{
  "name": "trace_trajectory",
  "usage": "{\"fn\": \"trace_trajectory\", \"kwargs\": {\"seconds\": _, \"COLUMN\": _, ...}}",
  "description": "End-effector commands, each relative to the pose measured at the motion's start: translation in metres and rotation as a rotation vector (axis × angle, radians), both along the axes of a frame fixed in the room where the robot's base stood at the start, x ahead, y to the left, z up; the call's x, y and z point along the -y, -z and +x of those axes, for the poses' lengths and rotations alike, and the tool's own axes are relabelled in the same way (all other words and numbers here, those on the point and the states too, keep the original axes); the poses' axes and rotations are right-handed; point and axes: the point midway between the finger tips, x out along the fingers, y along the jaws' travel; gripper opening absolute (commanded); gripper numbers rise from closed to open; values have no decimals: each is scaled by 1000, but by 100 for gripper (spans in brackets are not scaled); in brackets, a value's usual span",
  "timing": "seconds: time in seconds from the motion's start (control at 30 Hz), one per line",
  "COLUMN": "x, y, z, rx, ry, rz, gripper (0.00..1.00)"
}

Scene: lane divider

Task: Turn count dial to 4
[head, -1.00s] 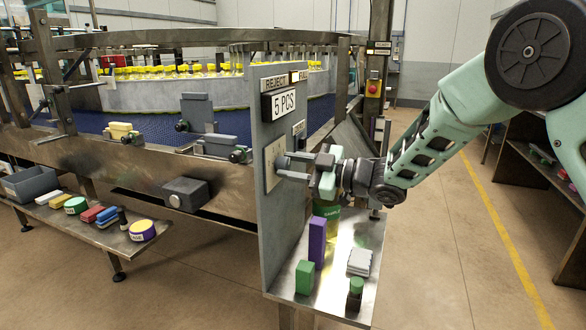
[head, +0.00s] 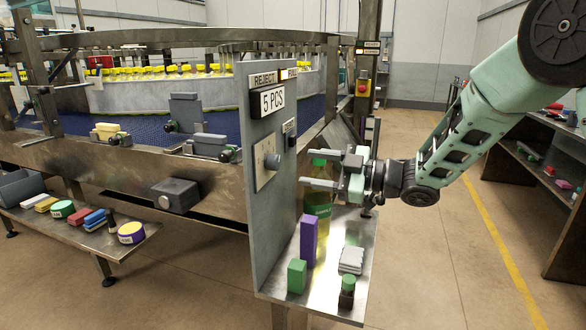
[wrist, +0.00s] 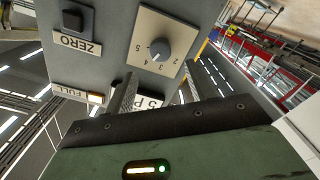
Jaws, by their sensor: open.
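The count dial (head: 272,161) is a round grey knob on a cream plate on the grey panel. The wrist view shows the dial (wrist: 158,50) close up, with small numerals around it; I cannot read its pointer surely. A sign (head: 273,100) above it reads 5 PCS. My gripper (head: 308,169) is open and empty, to the right of the dial and apart from it, fingers pointing at the panel. In the wrist view the fingers of my gripper (wrist: 157,88) reach up below the dial, one to each side.
A black ZERO button (wrist: 74,20) sits beside the dial plate. Below my gripper a metal shelf (head: 325,290) holds a purple box (head: 308,240), a green block (head: 297,276) and a green-capped jar (head: 347,292). A conveyor frame stands left of the panel.

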Motion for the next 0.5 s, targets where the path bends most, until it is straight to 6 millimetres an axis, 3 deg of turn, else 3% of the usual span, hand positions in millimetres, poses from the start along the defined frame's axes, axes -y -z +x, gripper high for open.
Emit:
{"fn": "trace_trajectory", "kwargs": {"seconds": 0.2, "x": 50, "y": 1, "z": -17, "rx": 0, "ry": 4, "rz": -1, "gripper": 56}}
{"fn": "trace_trajectory", "kwargs": {"seconds": 0.5, "x": 88, "y": 1, "z": -32, "rx": 0, "ry": 2, "rz": -1, "gripper": 56}}
